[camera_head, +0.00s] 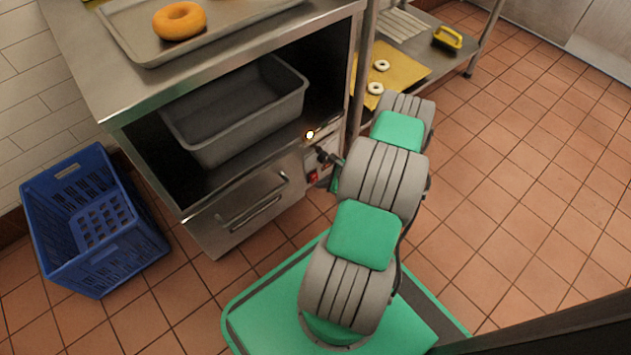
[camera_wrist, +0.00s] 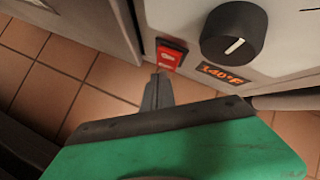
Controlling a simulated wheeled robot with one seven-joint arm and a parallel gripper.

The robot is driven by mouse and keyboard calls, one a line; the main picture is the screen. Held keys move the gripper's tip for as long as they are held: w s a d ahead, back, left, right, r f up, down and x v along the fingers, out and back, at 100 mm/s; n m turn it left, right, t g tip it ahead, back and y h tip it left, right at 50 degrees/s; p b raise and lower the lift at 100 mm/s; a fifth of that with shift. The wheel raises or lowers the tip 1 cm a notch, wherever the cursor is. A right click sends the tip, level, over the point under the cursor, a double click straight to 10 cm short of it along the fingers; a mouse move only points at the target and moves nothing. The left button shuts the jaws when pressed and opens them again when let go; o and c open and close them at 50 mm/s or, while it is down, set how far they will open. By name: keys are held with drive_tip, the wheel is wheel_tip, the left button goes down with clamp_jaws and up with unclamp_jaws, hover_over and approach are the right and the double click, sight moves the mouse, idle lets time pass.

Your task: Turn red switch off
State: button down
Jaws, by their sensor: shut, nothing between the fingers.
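The red switch (camera_wrist: 168,54) sits low on the light control panel in the wrist view, left of a black knob (camera_wrist: 234,36) and an orange "140°F" display (camera_wrist: 222,75). In the head view the red switch (camera_head: 313,176) shows small on the cabinet's front. My gripper (camera_wrist: 157,76) is shut and empty, its fingertips just below the switch's lower edge. I cannot tell whether they touch it. In the head view my arm hides most of the gripper. A light (camera_head: 309,134) glows at the top of the panel.
A steel cabinet drawer (camera_head: 245,205) lies left of the panel, with a grey tub (camera_head: 290,108) above it. A blue crate (camera_head: 50,255) stands on the floor at left. A steel table leg (camera_head: 361,75) stands close behind the panel. The tiled floor at right is clear.

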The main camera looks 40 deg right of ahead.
drive_tip(key=shift+w, duration=0.35)
idle(0.6)
drive_tip(key=shift+s, duration=0.1)
drive_tip(key=shift+s+r+p, duration=0.1)
drive_tip(key=shift+s+p, duration=0.2)
drive_tip(key=shift+s, duration=0.4)
drive_tip(key=s, duration=0.1)
drive_tip(key=s+p, duration=0.1)
drive_tip(key=s, duration=0.1)
drive_tip(key=s+p, duration=0.1)
drive_tip(key=s, duration=0.1)
drive_tip(key=shift+r, duration=0.4)
